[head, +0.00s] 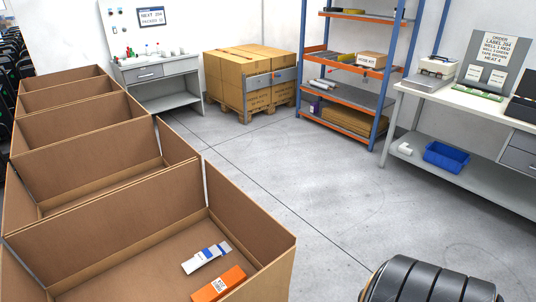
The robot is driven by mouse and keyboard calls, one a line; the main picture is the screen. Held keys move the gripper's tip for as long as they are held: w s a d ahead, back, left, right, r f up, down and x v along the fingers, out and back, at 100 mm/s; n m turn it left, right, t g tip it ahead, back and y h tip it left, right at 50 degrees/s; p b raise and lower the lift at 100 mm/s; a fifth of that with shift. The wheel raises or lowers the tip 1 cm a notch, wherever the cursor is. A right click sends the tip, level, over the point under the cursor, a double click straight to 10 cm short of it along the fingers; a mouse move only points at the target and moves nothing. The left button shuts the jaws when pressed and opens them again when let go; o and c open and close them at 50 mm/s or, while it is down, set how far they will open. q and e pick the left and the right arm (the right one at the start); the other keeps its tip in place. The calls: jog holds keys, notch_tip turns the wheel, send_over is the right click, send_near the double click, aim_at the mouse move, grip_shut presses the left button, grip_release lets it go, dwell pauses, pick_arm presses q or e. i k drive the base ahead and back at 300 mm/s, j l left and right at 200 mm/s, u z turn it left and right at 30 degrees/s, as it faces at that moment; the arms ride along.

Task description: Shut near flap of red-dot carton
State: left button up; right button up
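A row of open brown cartons runs along the left side of the head view. The nearest carton (120,275) is open at the top, with upright cardboard panels around it. Inside it lie a white and blue box (206,258) and an orange box (218,285). Its near side is cut off by the bottom edge of the picture. Behind it stand several more open cartons, the second one (85,170) among them. I see no red dot on any visible cardboard face. Neither of my grippers shows in the head view.
A dark ribbed rounded thing (430,285) fills the bottom right corner; I cannot tell what it is. A white workbench (420,95) with a blue bin (446,157) below stands right. A shelf rack (350,70) and palletized cartons (235,75) stand behind. The middle floor is clear.

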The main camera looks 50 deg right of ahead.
aim_at(265, 237)
jog(key=l+z, duration=0.1)
jog(key=z, duration=1.15)
